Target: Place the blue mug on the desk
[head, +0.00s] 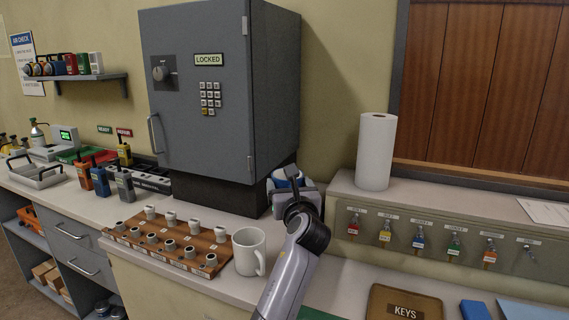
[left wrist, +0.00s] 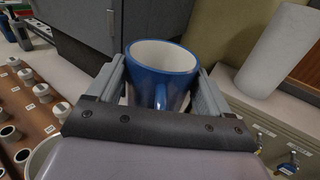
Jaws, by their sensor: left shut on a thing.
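The blue mug (head: 287,174) is mostly hidden behind my left gripper (head: 293,190) in the head view, at the right front of the grey cabinet. In the left wrist view the blue mug (left wrist: 161,77) is upright, with a white inside and its handle facing the wrist. The left gripper's fingers (left wrist: 160,88) are shut on it from both sides. The desk (head: 215,212) runs below and to the left. I cannot tell whether the mug's base touches the desk. My right gripper is not in view.
A white mug (head: 249,252) stands on the desk beside a wooden rack (head: 165,246) of several small cups. The grey locked cabinet (head: 205,90) stands behind. A paper roll (head: 375,152) stands on a raised ledge with key hooks to the right. Handheld radios (head: 100,178) stand at the left.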

